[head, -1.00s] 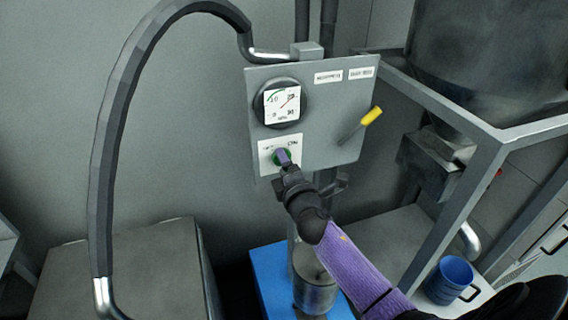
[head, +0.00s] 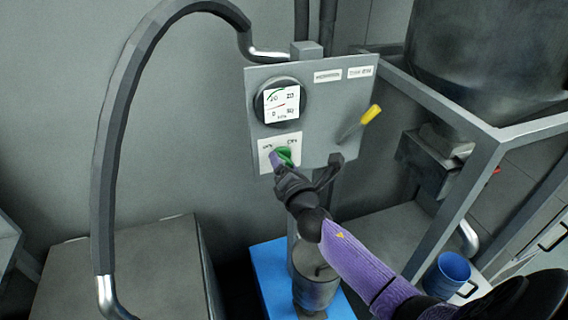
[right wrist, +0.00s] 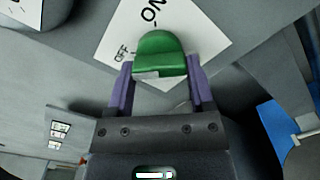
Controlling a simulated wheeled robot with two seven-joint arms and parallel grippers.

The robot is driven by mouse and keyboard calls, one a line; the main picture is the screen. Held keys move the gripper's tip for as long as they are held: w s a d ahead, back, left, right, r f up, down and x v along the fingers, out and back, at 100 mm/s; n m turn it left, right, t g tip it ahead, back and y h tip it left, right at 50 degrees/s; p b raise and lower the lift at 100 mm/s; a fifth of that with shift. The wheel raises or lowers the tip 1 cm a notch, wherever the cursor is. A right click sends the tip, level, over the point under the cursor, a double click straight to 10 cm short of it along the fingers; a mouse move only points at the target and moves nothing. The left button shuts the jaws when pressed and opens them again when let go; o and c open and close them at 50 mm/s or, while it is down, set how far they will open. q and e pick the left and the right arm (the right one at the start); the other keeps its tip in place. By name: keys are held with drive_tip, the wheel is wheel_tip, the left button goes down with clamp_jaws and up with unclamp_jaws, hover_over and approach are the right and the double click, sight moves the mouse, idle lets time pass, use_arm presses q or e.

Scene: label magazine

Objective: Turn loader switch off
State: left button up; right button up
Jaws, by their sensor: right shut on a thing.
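The loader switch is a green rotary knob (head: 286,154) on a white plate (head: 267,145) at the lower left of the grey control panel (head: 330,110). The plate has OFF at its left and ON at its right. My right gripper (head: 276,159) is shut on the knob in the head view. In the right wrist view, the purple fingers of my right gripper (right wrist: 160,85) stand on either side of the green knob (right wrist: 160,52). The OFF and ON markings show past the knob there. The gripper hides part of the knob. My left gripper is not in view.
A round gauge (head: 281,103) sits above the switch. A yellow-tipped lever (head: 371,114) sticks out of the panel to the right. A thick hose (head: 108,150) arches at left. A metal frame (head: 455,200) and a blue mug (head: 449,274) stand at right.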

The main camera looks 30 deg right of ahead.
idle(0.4)
drive_tip(key=o, duration=1.2)
drive_tip(key=shift+o, duration=0.2)
drive_tip(key=v, duration=1)
drive_tip(key=shift+d, duration=0.1)
